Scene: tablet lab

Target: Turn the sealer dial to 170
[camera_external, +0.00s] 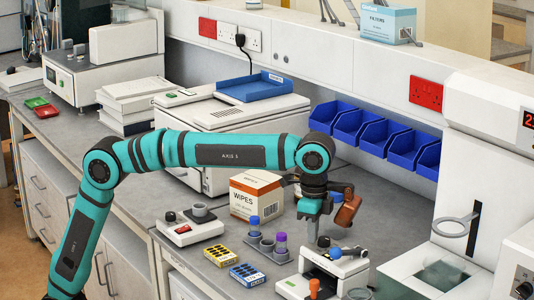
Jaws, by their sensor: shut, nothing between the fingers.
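My gripper (313,232) points down above the front bench, over a white bench device (322,268). It is shut with nothing held. The device has a black and silver lever across its top and a blue-black knob (335,253). A dial (524,290) with an orange mark is on a white unit cut off by the lower right edge. I cannot tell which of these is the sealer, and no dial number is legible. The gripper appears above the bench device and well left of the marked dial.
A grey rack (268,246) with blue- and purple-capped vials, and yellow and blue tip boxes (247,275), are to the left. Blue bins (355,128) line the wall. A ring stand (455,227) is at right.

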